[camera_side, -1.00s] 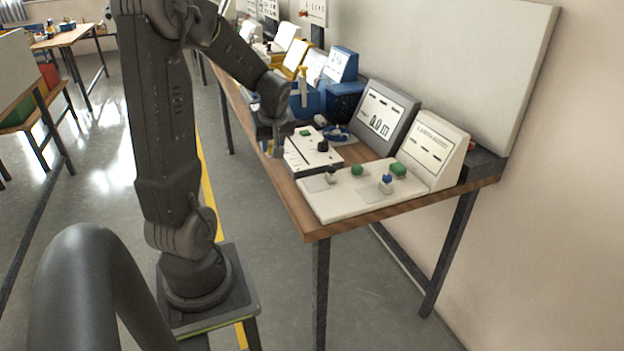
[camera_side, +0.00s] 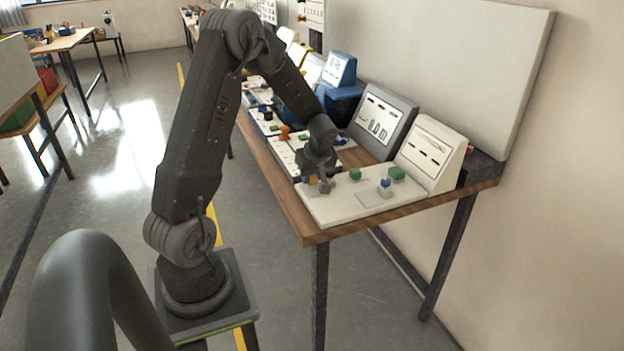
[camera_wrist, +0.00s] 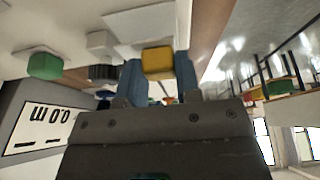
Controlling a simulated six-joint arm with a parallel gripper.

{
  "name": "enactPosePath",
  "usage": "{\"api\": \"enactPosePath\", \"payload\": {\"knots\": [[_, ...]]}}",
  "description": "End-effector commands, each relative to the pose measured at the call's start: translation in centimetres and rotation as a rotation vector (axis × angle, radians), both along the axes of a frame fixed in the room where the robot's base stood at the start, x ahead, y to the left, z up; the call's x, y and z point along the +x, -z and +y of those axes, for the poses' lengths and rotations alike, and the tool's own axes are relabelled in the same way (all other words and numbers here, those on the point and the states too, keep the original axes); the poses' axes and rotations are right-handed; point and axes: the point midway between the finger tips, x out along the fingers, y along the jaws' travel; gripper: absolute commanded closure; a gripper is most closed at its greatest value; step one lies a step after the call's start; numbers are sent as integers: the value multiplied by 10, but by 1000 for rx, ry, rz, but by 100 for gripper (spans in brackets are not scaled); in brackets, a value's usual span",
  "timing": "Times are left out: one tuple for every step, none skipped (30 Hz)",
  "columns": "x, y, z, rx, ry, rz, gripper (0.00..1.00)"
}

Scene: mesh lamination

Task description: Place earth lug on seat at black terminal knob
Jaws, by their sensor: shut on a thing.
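My gripper (camera_wrist: 158,78) is shut on a small yellow block-like piece, which I take to be the earth lug (camera_wrist: 157,62); it sits between the blue-grey fingers. In the side view my gripper (camera_side: 320,183) is low over the left end of the white panel (camera_side: 345,208), with a bit of yellow at its fingers. Whether the piece touches the panel cannot be told. A dark ribbed knob (camera_wrist: 103,72), likely the black terminal knob, is just left of the fingers in the wrist view. The seat is not clearly seen.
Green blocks (camera_side: 397,173) and a blue-topped white block (camera_side: 385,186) stand on the panel right of my gripper. A cream display box (camera_side: 432,150) and a grey display box (camera_side: 383,122) stand behind. The wooden bench edge (camera_side: 310,229) is close in front.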

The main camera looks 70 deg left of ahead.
Motion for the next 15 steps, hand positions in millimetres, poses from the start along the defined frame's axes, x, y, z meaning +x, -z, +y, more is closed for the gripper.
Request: {"api": "enactPosePath", "payload": {"knots": [[0, 8, 0, -2, 1, 3, 92], [0, 10, 0, -1, 1, 0, 92], [0, 13, 0, 0, 1, 0, 92], [0, 15, 0, 0, 1, 0, 92], [0, 15, 0, 0, 1, -1, 92], [0, 15, 0, 0, 1, -1, 92], [0, 15, 0, 1, 1, -2, 92], [0, 15, 0, 1, 1, -2, 92], [0, 15, 0, 1, 1, -2, 92], [0, 15, 0, 0, 1, -2, 92], [0, 15, 0, 0, 1, -2, 92], [0, 15, 0, 0, 1, -2, 92], [0, 16, 0, 0, 0, -1, 92], [0, 17, 0, 0, 0, -1, 92], [0, 18, 0, 0, 0, -1, 92]]}}
